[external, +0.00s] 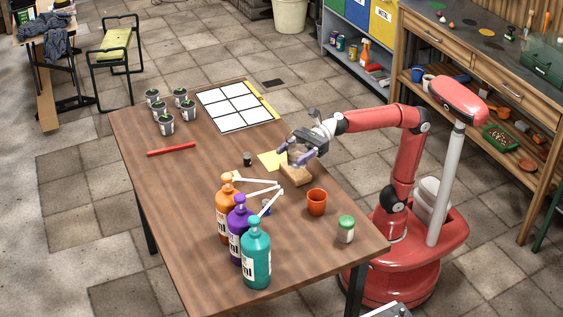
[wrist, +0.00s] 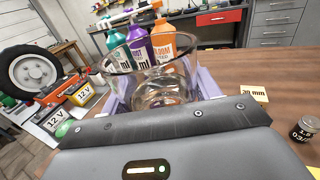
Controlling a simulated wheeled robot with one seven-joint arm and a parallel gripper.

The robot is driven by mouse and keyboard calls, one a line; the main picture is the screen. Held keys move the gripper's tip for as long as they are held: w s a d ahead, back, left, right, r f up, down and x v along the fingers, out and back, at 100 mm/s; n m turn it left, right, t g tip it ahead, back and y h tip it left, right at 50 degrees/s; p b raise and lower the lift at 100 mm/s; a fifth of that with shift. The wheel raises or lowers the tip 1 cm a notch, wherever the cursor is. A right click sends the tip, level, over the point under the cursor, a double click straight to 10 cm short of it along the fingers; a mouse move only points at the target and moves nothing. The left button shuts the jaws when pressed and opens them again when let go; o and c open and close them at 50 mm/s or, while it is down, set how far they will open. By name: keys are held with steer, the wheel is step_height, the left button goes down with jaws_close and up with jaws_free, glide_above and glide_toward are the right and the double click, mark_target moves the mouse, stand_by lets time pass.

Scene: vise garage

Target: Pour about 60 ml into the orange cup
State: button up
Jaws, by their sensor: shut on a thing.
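The orange cup (external: 316,202) stands upright on the brown table, right of the pump bottles. My gripper (external: 298,155) is shut on a clear glass vessel, over or just behind a small wooden block (external: 297,175), up and left of the cup. In the wrist view the clear glass (wrist: 158,75) sits between my lavender fingers (wrist: 160,95), its rim toward the far side. I cannot tell how much liquid it holds, or whether it touches the block. The orange cup is not visible in the wrist view.
Orange (external: 226,205), purple (external: 239,228) and teal (external: 256,252) pump bottles stand left of the cup, nozzles pointing right. A green-lidded jar (external: 346,229) is near the right edge.

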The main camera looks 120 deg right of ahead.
steer(key=s+a+f+n+g+y+b, duration=0.1)
steer(key=s+a+f+y+b, duration=0.1)
steer(key=a, duration=0.4)
steer(key=s+a+f+n+g+y+b, duration=0.1)
steer(key=s+a+f+n+y+b, duration=0.1)
steer(key=s+a+f, duration=0.2)
steer(key=s+a+f+n+g+y+b, duration=0.1)
steer(key=s+a+f, duration=0.3)
steer(key=a, duration=0.5)
steer(key=shift+s+a+f+n+g+y+b, duration=0.15)
steer(key=shift+a+n+g+y+b, duration=0.2)
steer(key=shift+y+b, duration=0.3)
steer(key=shift+h, duration=0.25)
